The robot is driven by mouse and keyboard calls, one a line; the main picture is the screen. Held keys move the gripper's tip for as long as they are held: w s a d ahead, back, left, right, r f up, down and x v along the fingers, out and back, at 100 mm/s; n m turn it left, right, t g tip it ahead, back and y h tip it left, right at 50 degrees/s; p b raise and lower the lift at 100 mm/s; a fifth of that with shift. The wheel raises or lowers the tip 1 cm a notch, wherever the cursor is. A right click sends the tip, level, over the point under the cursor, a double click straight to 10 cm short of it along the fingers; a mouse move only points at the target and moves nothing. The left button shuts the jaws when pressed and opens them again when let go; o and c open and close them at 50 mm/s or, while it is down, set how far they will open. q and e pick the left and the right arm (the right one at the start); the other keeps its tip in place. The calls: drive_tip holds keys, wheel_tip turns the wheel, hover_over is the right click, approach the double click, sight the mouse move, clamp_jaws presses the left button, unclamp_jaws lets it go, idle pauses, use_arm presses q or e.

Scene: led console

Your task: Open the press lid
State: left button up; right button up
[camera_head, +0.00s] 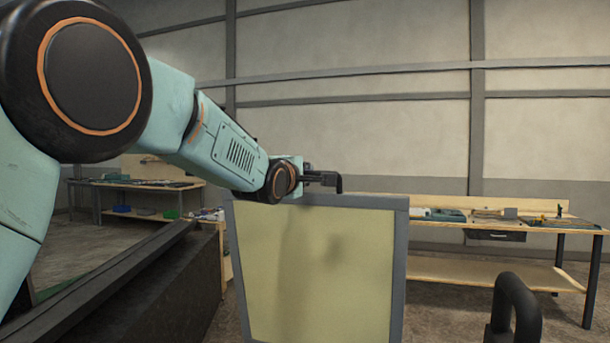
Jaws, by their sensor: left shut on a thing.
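The press lid (318,268) is a pale yellow panel in a grey frame. It stands raised, close to upright, in the middle of the view, and its lower edge is out of frame. My left arm reaches in from the upper left. My left gripper (325,181) is at the lid's top edge, its dark fingers shut on the lid there. The exact contact is small and partly hidden. My right gripper is not in view.
A black curved handle (517,305) rises at the lower right. A long dark console body (165,290) lies at the lower left. A wooden workbench (490,272) with tools stands behind at right, another bench (135,184) at the far left. Open floor lies between.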

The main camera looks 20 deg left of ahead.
use_arm(q)
clamp_jaws()
idle(0.5)
